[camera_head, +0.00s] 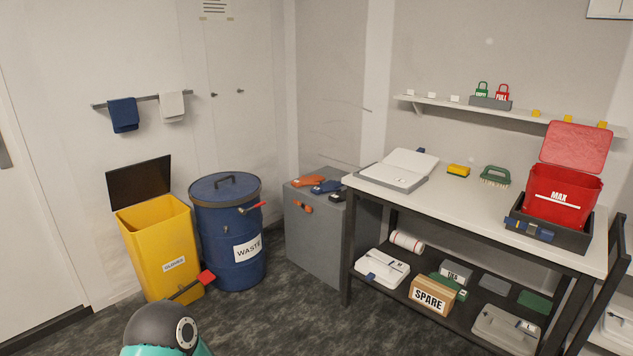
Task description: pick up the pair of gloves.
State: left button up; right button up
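I cannot make out a clear pair of gloves. A yellow bin (160,250) labelled "GLOVES" stands on the floor at the left with its dark lid (139,181) raised; what lies inside it is hidden. A flat orange item (306,181) and a flat blue item (327,187) lie side by side on the grey cabinet (318,240); they are too small to tell whether they are gloves. Neither of my grippers is in view.
A blue waste drum (228,235) with a red lever stands between bin and cabinet. The workbench (440,190) holds an open white case (397,170), a yellow sponge (458,170), a green brush (495,176) and a red open box (563,190). Dark floor is free in front.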

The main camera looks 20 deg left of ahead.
aim_at(331, 185)
jog(key=u, duration=0.2)
jog(key=i, duration=1.55)
jog(key=u, duration=0.6)
jog(key=i, duration=1.75)
jog(key=u, duration=0.5)
jog(key=i, duration=0.7)
jog(key=u, duration=0.1)
